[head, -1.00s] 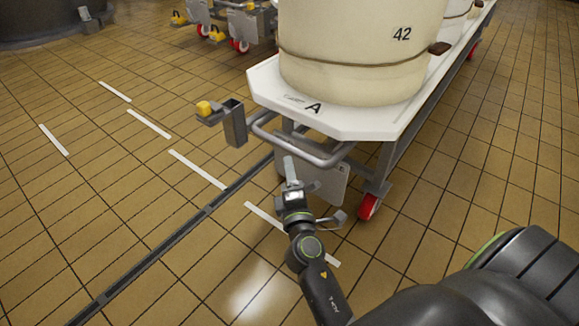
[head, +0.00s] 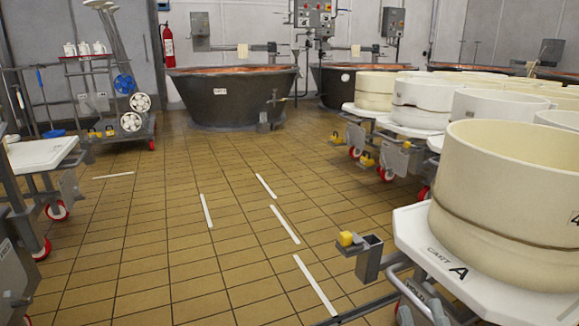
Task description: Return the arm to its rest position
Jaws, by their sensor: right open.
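My left gripper is not in view.
Cart A bears a large cream mould (head: 505,205). More carts with moulds (head: 422,103) stand behind it. A dark vat (head: 232,97) stands at the back. A rack (head: 118,140) and a white-topped cart (head: 42,152) are at left. The middle tiled floor (head: 165,245) is clear.

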